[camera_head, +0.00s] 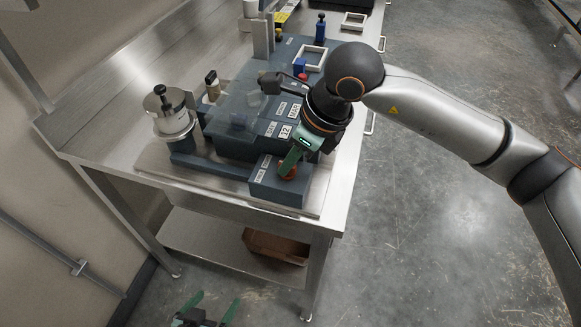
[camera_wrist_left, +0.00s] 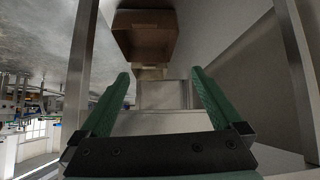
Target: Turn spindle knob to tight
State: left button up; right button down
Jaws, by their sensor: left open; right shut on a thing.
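The spindle knob (camera_head: 287,169) is orange-red and sits on the dark blue block at the front right corner of the machine (camera_head: 235,140) in the head view. My right gripper (camera_head: 290,163) reaches down from the right and is shut on the knob, its green fingers hiding much of it. Labels on the block (camera_head: 277,189) are too small to read. My left gripper (camera_head: 207,310) is low at the bottom of the head view, open and empty. In the left wrist view its green fingers (camera_wrist_left: 160,100) are spread apart.
The machine stands on a steel bench (camera_head: 110,120) with a metal canister (camera_head: 170,110) at its left. Square frames (camera_head: 310,58) and small bottles (camera_head: 320,27) stand behind. A brown bin (camera_head: 275,247) lies on the lower shelf (camera_head: 215,245). Floor at the right is clear.

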jog(key=m+b, duration=0.1)
jog(key=m+t+b, duration=0.1)
jog(key=shift+f+m+h+b, duration=0.2)
jog(key=shift+m+h+b, duration=0.1)
jog(key=shift+m+b, duration=0.1)
jog(key=shift+a+m+t+b, duration=0.1)
jog(key=shift+m+t+b, duration=0.2)
jog(key=shift+m+b, duration=0.5)
jog(key=shift+s+r+m+h+b, duration=0.1)
jog(key=shift+m+h+b, duration=0.3)
jog(key=shift+m+b, duration=0.55)
jog(key=shift+m, duration=0.15)
pick_arm(q)
jog(key=shift+m+h, duration=0.4)
jog(key=shift+h, duration=0.2)
jog(key=w+d+f, duration=0.2)
jog(key=d+f, duration=0.1)
jog(key=shift+w+d+f, duration=0.15)
jog(key=shift+d+f, duration=0.15)
pick_arm(e)
jog(key=shift+r+m+h, duration=0.1)
jog(key=shift+m+h, duration=0.2)
pick_arm(q)
jog(key=shift+a, duration=0.1)
jog(key=shift+s+a+f, duration=0.1)
jog(key=shift+s+f, duration=0.05)
jog(key=shift+s, duration=0.25)
